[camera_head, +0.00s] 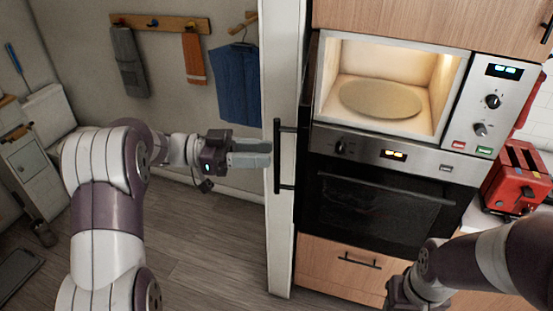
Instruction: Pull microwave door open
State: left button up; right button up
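The microwave (455,85) is built into the tall cabinet, and its lit cavity with a round turntable plate (382,99) is in full view. Its door (306,110) is swung out on the left and shows nearly edge-on as a dark strip.
A black oven (375,205) sits below the microwave, above a wooden drawer (345,262). A red toaster (518,180) stands on the counter at right. A pale upright panel (279,235) lies behind the handle. A blue garment (238,85) hangs on the wall. Floor is clear at left centre.

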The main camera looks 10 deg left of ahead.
pick_arm(q)
jog(key=a+b, duration=0.2)
jog(key=a, duration=0.6)
jog(key=shift+s+a, duration=0.2)
jog(key=shift+s, duration=0.25)
pick_arm(e)
notch_tip(320, 180, down, 3)
jog(key=shift+f, duration=0.15)
